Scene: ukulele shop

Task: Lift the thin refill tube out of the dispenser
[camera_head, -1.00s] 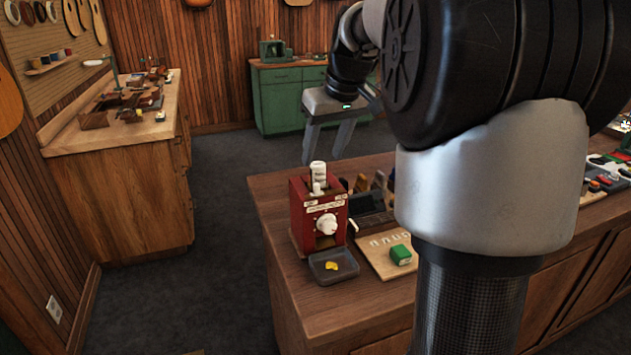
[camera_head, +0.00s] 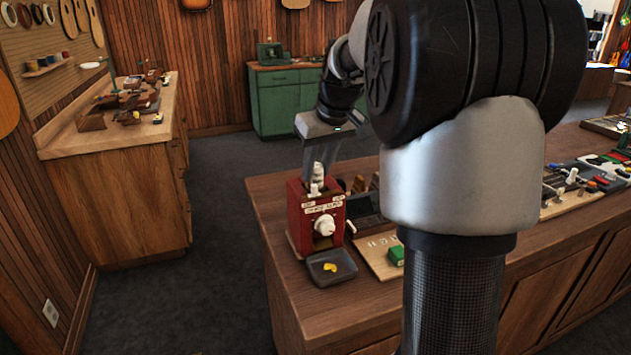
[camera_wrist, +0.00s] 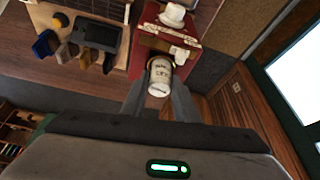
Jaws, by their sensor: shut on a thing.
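The red dispenser (camera_head: 304,231) stands on the wooden counter, with a white knob (camera_head: 324,225) on its front. The thin refill tube (camera_head: 318,174) is white and stands upright in the top of the dispenser. In the wrist view the white tube (camera_wrist: 160,77) shows between my two fingers, its lower part inside the dispenser (camera_wrist: 150,45). My gripper (camera_head: 320,178) reaches down from above and is shut on the tube. The fingers partly cover the tube in the head view.
A dark tray (camera_head: 333,267) with yellow pieces sits before the dispenser. Dark and tan blocks stand just behind. The counter's left edge is close to the dispenser.

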